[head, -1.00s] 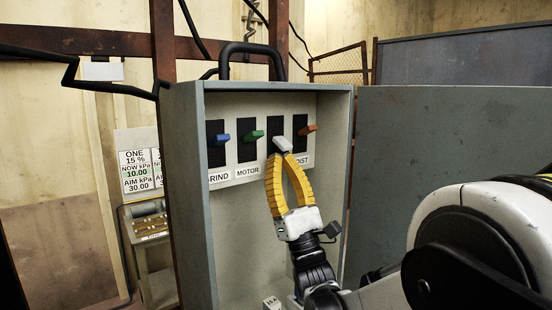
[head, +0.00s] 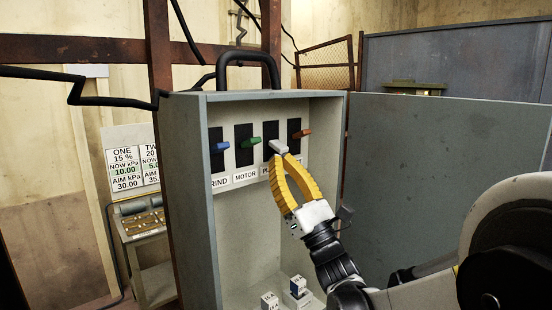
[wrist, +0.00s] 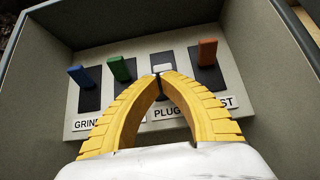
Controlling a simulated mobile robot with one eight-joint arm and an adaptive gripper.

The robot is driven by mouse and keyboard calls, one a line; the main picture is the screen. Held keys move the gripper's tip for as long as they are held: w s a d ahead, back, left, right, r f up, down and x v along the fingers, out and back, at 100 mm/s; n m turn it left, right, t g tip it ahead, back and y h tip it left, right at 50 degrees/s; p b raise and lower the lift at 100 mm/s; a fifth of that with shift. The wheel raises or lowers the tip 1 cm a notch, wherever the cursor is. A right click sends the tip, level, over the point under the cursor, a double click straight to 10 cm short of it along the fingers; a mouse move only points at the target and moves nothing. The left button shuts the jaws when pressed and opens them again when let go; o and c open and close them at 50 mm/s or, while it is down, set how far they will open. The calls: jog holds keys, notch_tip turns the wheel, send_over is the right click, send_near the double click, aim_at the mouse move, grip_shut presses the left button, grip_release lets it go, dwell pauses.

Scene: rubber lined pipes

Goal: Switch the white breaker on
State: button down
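The white breaker (head: 278,146) is the third lever from the left on the panel inside the grey box, above a label partly reading PLUG. Its white handle (wrist: 163,68) also shows just past my fingertips in the wrist view. My gripper (head: 285,156) has yellow fingers whose tips meet, so it is shut. In the wrist view the tips (wrist: 159,76) are at the lower end of the white handle, touching it or very close. The fingertips hide part of the handle, and I cannot tell whether it is up or down.
A blue lever (head: 220,146) and a green lever (head: 251,142) are to the left; an orange lever (head: 302,134) is close on the right. The box's side walls and open grey door (head: 440,140) bound the space. Small white devices (head: 297,287) sit low inside the box.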

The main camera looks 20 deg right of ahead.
jog(key=shift+s+r+p, duration=0.1)
jog(key=shift+r+p, duration=0.3)
jog(key=shift+p, duration=0.2)
jog(key=shift+d+g, duration=0.15)
jog(key=shift+g, duration=0.25)
jog(key=shift+s+r+p, duration=0.3)
jog(key=shift+s+p, duration=0.05)
jog(key=shift+p, duration=0.25)
jog(key=shift+r+p, duration=0.3)
jog(key=shift+p, duration=0.15)
dwell(0.4)
dwell(0.7)
